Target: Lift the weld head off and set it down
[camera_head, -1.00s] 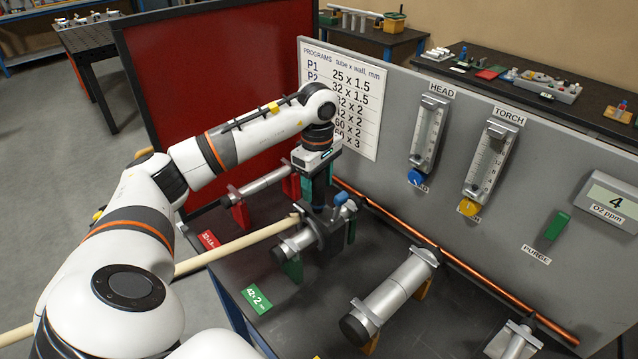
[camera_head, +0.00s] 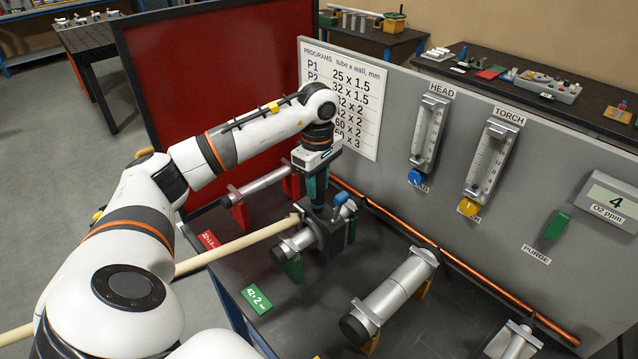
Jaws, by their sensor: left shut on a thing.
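The weld head (camera_head: 327,232) is a dark block with a blue knob on top. It sits around a steel tube (camera_head: 297,243) on green supports, by the green 42x2 tag. My left gripper (camera_head: 317,206) points straight down from above and is shut on the upper part of the weld head. The fingertips and the exact grip are too small to see clearly. The pale hose (camera_head: 235,243) runs from the head toward the lower left. My right gripper is not in view.
Another steel tube (camera_head: 400,285) on orange supports lies to the right, and one on red supports (camera_head: 262,187) behind. A copper pipe (camera_head: 450,262) runs along the grey panel (camera_head: 400,190). Dark bench top (camera_head: 310,310) is bare in front. A red screen (camera_head: 210,90) stands behind my arm.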

